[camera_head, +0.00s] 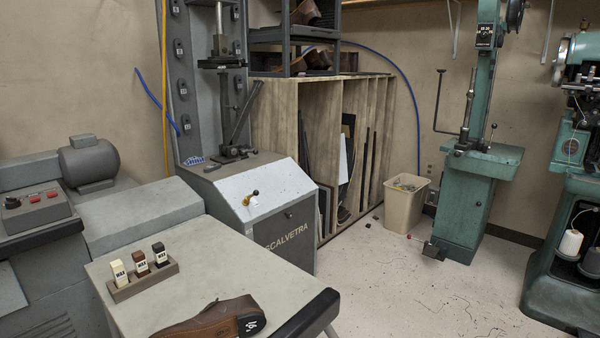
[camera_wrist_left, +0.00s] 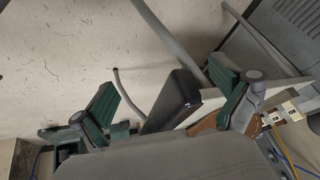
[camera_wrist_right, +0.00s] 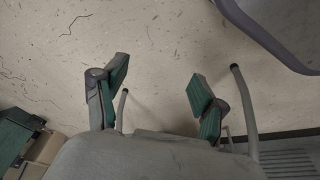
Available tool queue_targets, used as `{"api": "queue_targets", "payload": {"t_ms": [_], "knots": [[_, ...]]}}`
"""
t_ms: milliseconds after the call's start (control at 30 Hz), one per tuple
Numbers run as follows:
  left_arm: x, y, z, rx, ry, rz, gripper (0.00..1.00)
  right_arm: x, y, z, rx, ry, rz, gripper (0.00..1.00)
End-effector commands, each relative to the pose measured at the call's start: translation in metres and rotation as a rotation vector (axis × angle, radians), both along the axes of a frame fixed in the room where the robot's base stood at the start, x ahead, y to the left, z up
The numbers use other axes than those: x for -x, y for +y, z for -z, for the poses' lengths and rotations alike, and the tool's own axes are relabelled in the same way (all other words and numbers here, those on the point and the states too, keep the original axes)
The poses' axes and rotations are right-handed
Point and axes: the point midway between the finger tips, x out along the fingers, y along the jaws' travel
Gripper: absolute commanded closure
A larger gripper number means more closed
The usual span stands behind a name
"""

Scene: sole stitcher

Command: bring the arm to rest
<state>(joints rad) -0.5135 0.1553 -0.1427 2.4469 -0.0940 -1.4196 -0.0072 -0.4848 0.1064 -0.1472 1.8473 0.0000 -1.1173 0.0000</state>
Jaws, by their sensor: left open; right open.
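My left gripper (camera_wrist_left: 166,96) shows in the left wrist view with its two green-padded fingers spread wide and nothing between them held. Beyond its fingers are the dark padded end of the bench (camera_wrist_left: 184,98) and a bit of a brown shoe (camera_wrist_left: 204,125), partly hidden by one finger. My right gripper (camera_wrist_right: 158,82) shows in the right wrist view, fingers apart and empty, over bare speckled floor. Neither gripper shows in the head view. I cannot tell whether the left fingers touch anything.
In the head view, a grey bench (camera_head: 190,270) carries a brown shoe (camera_head: 213,318) and a holder (camera_head: 145,282) with three wax sticks. Beyond are a grey Scalvetra machine (camera_head: 285,222), a beige bin (camera_head: 404,207) and green machines (camera_head: 470,195). The floor (camera_head: 390,285) at right is open.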

Motion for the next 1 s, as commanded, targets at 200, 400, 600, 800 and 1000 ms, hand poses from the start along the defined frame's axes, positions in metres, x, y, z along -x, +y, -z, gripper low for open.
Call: {"api": "queue_targets", "payload": {"t_ms": [200, 400, 600, 800, 1000], "knots": [[0.054, -0.014, 0.029, 0.093, 0.224, -0.029, 0.0, 0.0, 0.0, 0.0, 0.0, 0.0, 0.0, 0.29], [0.042, -0.016, 0.083, 0.087, 0.24, -0.026, 0.0, 0.0, 0.0, 0.0, 0.0, 0.0, 0.0, 0.29], [0.039, -0.017, 0.139, 0.084, 0.263, -0.023, 0.0, 0.0, 0.0, 0.0, 0.0, 0.0, 0.0, 0.29], [0.044, -0.017, 0.197, 0.082, 0.285, -0.019, 0.0, 0.0, 0.0, 0.0, 0.0, 0.0, 0.0, 0.29], [0.059, -0.015, 0.217, 0.078, 0.31, -0.016, 0.0, 0.015, -0.002, 0.016, 0.003, 0.029, -0.004, 0.29]]}}
